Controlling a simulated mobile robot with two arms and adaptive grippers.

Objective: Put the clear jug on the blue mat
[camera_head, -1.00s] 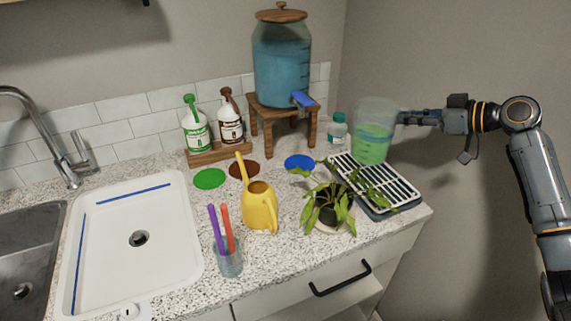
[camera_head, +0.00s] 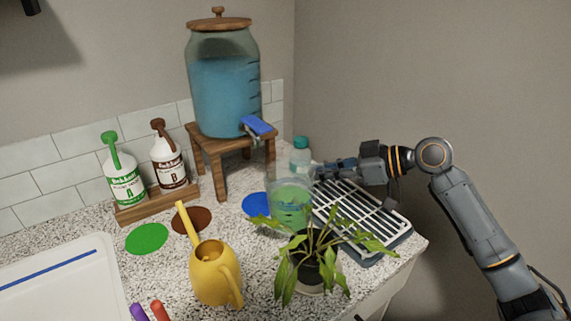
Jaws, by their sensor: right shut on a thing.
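The clear jug (camera_head: 290,207), with green liquid in it, stands upright just right of the blue mat (camera_head: 255,204) and hides part of the mat's right side. I cannot tell whether its base touches the counter or hangs a little above it. My right gripper (camera_head: 322,172) reaches in from the right and is shut on the jug near its upper right side. The plant's leaves cover part of the jug's lower front. My left gripper is not in view.
A potted plant (camera_head: 314,262) stands close in front of the jug, and a drain rack (camera_head: 368,222) lies to the right. A teal-capped bottle (camera_head: 300,158) and a dispenser (camera_head: 224,90) on a wooden stand are behind. A yellow watering can (camera_head: 216,274) stands front left.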

